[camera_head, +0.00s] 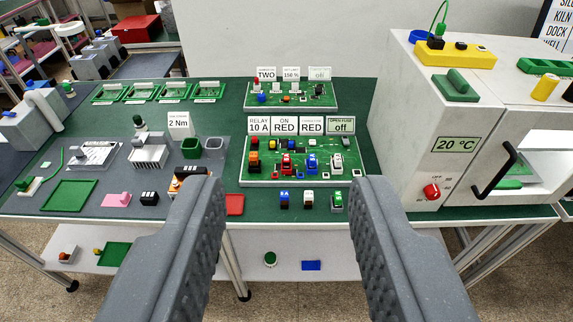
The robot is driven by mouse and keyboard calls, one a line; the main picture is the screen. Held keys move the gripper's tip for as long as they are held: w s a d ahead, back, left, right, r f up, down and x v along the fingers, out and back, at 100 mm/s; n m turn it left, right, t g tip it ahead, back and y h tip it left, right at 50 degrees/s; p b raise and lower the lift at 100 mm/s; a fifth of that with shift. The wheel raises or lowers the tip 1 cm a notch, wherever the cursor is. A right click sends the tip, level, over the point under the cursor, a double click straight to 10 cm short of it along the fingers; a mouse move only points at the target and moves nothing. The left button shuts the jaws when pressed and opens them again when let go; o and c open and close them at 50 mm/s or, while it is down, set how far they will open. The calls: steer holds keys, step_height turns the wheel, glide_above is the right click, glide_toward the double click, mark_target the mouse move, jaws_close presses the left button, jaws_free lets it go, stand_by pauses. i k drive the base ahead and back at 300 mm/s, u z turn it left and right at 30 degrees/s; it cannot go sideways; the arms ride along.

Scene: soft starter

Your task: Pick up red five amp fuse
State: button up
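My gripper (287,185) is open, with nothing between its two grey fingers, which reach in from the bottom of the view. Beyond and between the fingertips is a green circuit board (252,177). A small red block (287,166) sits on this board, left of a blue block (312,164) and a white one (337,161). It looks like a fuse, but I cannot read its rating. In front of the board stand separate small blocks in blue (284,200), white (308,200) and green (337,202). The gripper touches none of them.
Signs (285,126) stand behind the board, and a second board (288,104) lies farther back. A grey panel (90,185) with parts is at left. A white oven-like cabinet (415,110) with a black handle blocks the right. A red flat piece (235,205) lies near the front edge.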

mark_target(285, 156)
steer(key=k, duration=0.65)
steer(key=z, duration=0.6)
steer(key=i, duration=2.15)
steer(key=u, duration=0.65)
